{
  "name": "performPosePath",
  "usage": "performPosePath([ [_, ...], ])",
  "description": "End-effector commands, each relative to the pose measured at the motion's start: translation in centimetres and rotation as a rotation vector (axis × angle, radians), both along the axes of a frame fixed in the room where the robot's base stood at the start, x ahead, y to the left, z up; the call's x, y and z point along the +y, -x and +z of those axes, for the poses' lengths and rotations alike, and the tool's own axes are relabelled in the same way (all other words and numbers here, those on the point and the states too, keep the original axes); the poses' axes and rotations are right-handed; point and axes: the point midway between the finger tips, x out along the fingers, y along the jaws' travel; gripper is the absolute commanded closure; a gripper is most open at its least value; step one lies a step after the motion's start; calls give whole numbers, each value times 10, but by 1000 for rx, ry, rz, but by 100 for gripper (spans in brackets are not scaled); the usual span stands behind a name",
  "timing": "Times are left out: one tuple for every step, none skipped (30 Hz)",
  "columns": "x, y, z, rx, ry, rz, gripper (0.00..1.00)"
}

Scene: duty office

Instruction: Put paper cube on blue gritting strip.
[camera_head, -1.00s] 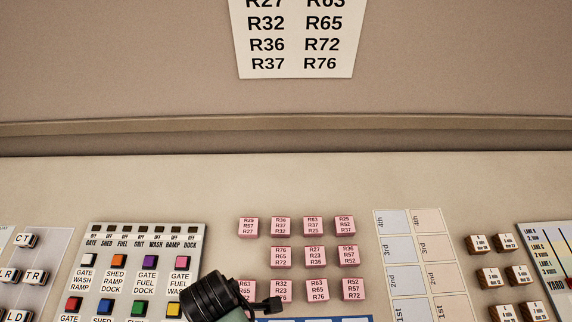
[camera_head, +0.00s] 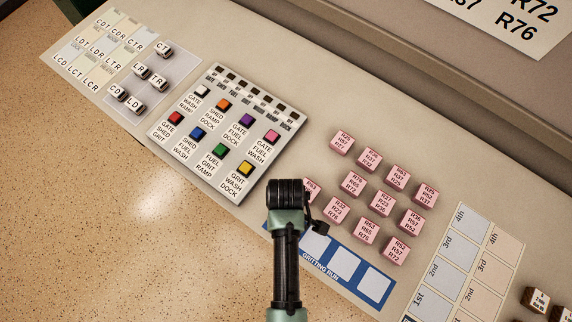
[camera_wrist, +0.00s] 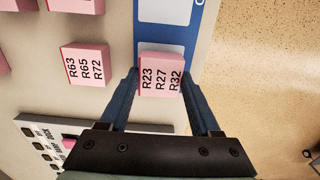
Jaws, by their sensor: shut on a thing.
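In the wrist view, my gripper (camera_wrist: 160,78) is shut on a pink paper cube (camera_wrist: 160,73) marked R23 R27 R32, one finger on each side. The cube is over the end of the blue gritting strip (camera_wrist: 172,33), which has white squares; I cannot tell if it touches the strip. In the head view, the blue gritting strip (camera_head: 333,272) lies at the front edge of the desk, its left end hidden by my arm. The held cube is hidden there behind my arm's dark wrist.
Several other pink cubes (camera_head: 379,203) stand in rows behind the strip. One, marked R63 R65 R72 (camera_wrist: 84,63), is close beside the held cube. A panel of coloured buttons (camera_head: 230,133) is to the left, a pale numbered grid (camera_head: 462,258) to the right.

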Motion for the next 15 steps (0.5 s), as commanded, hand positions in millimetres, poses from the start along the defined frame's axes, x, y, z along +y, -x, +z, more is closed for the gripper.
performPosePath([
  [0, 0, -6, 1, 0, 0, 92],
  [0, 0, -8, 1, 0, 0, 92],
  [0, 0, -10, 0, 0, 0, 92],
  [0, 0, -11, 0, 0, 0, 92],
  [0, 0, -12, 0, 0, 0, 92],
  [0, 0, -12, -1, 1, 0, 92],
  [0, 0, -12, -1, 0, 0, 92],
  [0, 0, -11, -1, 0, 0, 92],
  [0, 0, -11, -1, 0, 0, 92],
  [0, 0, -11, -1, 0, 0, 92],
  [0, 0, -12, -1, 0, 0, 92],
  [0, 0, -12, -1, 1, 0, 92],
  [0, 0, -13, -1, 1, 0, 92],
  [0, 0, -14, -1, 1, 0, 92],
  [0, 0, -16, -1, 1, 0, 92],
])
